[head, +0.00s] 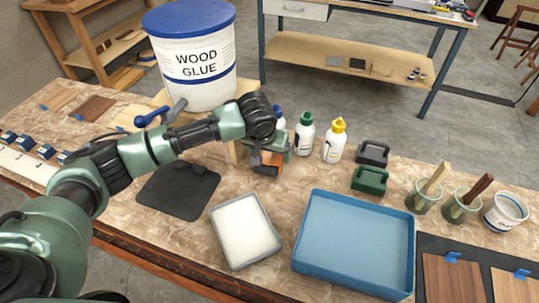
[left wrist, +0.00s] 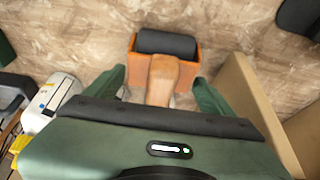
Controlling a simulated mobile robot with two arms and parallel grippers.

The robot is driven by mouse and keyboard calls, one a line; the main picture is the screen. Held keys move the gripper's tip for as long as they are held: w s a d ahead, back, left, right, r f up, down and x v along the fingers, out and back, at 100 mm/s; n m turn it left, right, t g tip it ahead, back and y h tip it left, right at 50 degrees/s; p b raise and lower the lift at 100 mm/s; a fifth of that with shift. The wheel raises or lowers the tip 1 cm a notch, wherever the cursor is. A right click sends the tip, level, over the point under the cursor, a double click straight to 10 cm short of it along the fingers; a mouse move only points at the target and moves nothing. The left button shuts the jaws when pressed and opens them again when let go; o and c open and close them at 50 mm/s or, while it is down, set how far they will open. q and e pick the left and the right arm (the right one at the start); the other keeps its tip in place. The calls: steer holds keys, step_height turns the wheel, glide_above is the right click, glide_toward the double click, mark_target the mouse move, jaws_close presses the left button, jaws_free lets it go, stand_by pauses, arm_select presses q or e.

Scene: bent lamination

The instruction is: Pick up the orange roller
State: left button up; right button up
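The orange roller (head: 266,168) is on the workbench in the head view, partly hidden under my left gripper (head: 272,150). In the left wrist view the roller (left wrist: 190,57) shows an orange frame, a dark cylinder and a wooden handle pointing toward the palm. My left gripper (left wrist: 162,82) has its two green fingers apart, one on each side of the handle. Gaps show between the fingers and the handle. The palm hides the near end of the handle. My right gripper is not in view.
A wood glue bucket (head: 192,60) stands on a wooden stand behind my left arm. Glue bottles (head: 304,133) are close right of the gripper. A white-filled tray (head: 245,230), a blue tray (head: 353,285) and a dark mat (head: 178,192) lie in front.

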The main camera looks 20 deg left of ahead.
arm_select(q)
steer(key=c, duration=1.1)
steer(key=shift+o, duration=0.2)
step_height(320, 180, up, 20)
steer(key=b, duration=0.1)
